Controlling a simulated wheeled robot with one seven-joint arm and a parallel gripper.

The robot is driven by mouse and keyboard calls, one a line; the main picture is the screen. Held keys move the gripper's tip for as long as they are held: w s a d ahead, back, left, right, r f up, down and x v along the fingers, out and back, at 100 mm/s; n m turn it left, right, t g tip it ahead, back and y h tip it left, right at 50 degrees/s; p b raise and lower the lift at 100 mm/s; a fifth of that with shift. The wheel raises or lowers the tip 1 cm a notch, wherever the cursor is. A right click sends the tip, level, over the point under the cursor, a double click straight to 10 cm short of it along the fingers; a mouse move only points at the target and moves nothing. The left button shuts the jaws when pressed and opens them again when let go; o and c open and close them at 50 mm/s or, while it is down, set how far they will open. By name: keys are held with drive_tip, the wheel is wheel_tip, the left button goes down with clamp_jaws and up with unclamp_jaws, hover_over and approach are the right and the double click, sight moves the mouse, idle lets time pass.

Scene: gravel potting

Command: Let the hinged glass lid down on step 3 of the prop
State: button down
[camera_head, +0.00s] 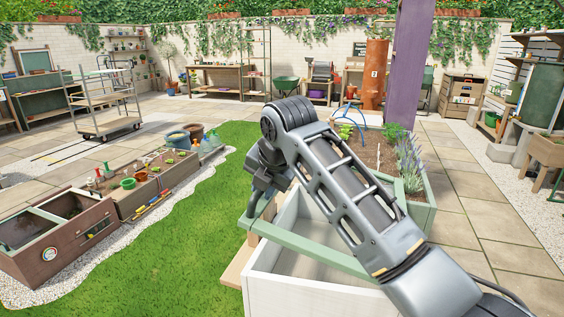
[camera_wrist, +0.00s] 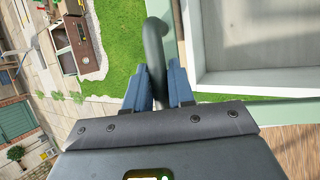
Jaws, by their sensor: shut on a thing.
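The hinged lid has a pale green frame (camera_head: 310,246) and stands above a white-walled box (camera_head: 300,290). Its frame also shows in the wrist view (camera_wrist: 265,97), with the box's pale inside beyond it. My gripper (camera_head: 256,194) is at the lid's left corner, shut on the dark green curved lid handle (camera_wrist: 155,45). In the wrist view the blue fingers of my gripper (camera_wrist: 159,90) stand on both sides of the handle. A light wooden piece (camera_head: 240,264) shows beside the box; I cannot tell whether it is the prop. No prop steps can be made out. My arm hides part of the lid.
A planter with soil (camera_head: 377,152) and lavender (camera_head: 411,164) stands behind the box. Grass (camera_head: 190,240) lies to the left, with a brown wooden box (camera_head: 60,240) beyond. A purple post (camera_head: 410,65) stands behind. Paving (camera_head: 490,215) at the right is clear.

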drive_tip(key=shift+w+a+f, duration=0.1)
drive_tip(key=shift+a+f, duration=0.15)
drive_tip(key=shift+f, duration=0.45)
drive_tip(key=shift+w+a+f, duration=0.1)
drive_tip(key=shift+a+f, duration=0.1)
drive_tip(key=shift+f, duration=0.5)
drive_tip(key=shift+w+a+f, duration=0.1)
drive_tip(key=shift+a+f, duration=0.15)
drive_tip(key=shift+f, duration=0.45)
drive_tip(key=c, duration=1.1)
unclamp_jaws()
drive_tip(key=shift+o, duration=0.2)
drive_tip(key=shift+v, duration=3.9)
drive_tip(key=shift+s, duration=0.1)
